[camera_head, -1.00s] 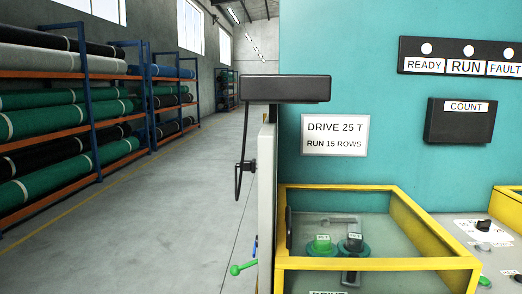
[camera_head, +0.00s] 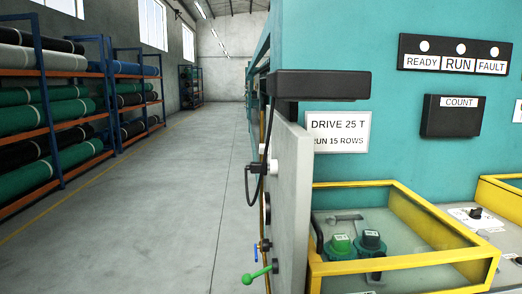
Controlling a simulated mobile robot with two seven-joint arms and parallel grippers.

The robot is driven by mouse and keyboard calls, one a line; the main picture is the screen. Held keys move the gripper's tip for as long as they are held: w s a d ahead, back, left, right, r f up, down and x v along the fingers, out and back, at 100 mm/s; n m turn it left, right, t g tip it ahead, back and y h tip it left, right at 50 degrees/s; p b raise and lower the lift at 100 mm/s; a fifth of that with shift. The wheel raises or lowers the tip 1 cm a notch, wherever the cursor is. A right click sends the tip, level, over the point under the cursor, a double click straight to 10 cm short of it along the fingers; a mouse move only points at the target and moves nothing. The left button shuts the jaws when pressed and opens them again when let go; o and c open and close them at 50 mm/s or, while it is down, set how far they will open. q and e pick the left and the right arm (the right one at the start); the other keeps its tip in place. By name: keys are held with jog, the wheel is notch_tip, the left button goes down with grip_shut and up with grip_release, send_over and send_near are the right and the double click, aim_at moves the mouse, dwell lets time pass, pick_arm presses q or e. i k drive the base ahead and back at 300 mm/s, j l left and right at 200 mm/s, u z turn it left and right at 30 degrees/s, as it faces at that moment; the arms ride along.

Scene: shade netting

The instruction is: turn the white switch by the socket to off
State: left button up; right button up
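A white fitting (camera_head: 272,167) sticks out from the left side of the grey panel (camera_head: 291,205), with a black plug (camera_head: 256,168) and a hanging black cable (camera_head: 247,190) at it; it looks like the socket. A small white part (camera_head: 262,148) just above it may be the white switch. It is seen edge-on and too small to tell its position. Neither of my grippers is in view.
A black box (camera_head: 320,85) juts out above the panel. Lower on that side are a blue handle (camera_head: 256,253) and a green ball lever (camera_head: 248,280). A yellow-framed guard (camera_head: 400,268) stands right. The floor aisle (camera_head: 170,200) left is clear; racks (camera_head: 70,75) line it.

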aim_at(262, 146)
jog(key=j+z, duration=0.25)
jog(key=j, duration=0.5)
jog(key=i+j+z, duration=0.1)
jog(key=i+j, duration=0.15)
jog(key=j, duration=0.25)
jog(key=i+j+z, duration=0.2)
jog(key=i+j, duration=0.2)
jog(key=j, duration=0.25)
jog(key=i+j+z, duration=0.1)
jog(key=j, duration=0.25)
jog(key=i+j+z, duration=0.1)
jog(key=i+j, duration=0.2)
jog(key=i+j+z, duration=0.1)
jog(key=j, duration=0.35)
jog(key=i+j+z, duration=0.1)
jog(key=j, duration=0.3)
jog(key=i, duration=0.1)
